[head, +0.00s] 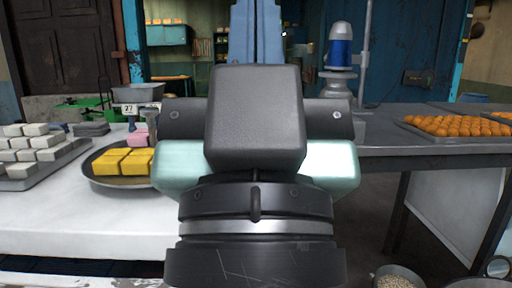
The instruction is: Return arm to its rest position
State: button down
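My own arm fills the middle of the head view, with dark grey and pale green links seen from behind. It blocks much of the view ahead. My gripper and its fingers do not show, so whether it holds anything is hidden.
A white table (80,220) on the left bears a tray of white blocks (35,140) and a round tray of yellow blocks (122,161). A grey table (385,152) on the right bears a tray of orange balls (455,125). A bowl of grain (398,280) sits low at the right.

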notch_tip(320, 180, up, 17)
jog(key=p, duration=1.5)
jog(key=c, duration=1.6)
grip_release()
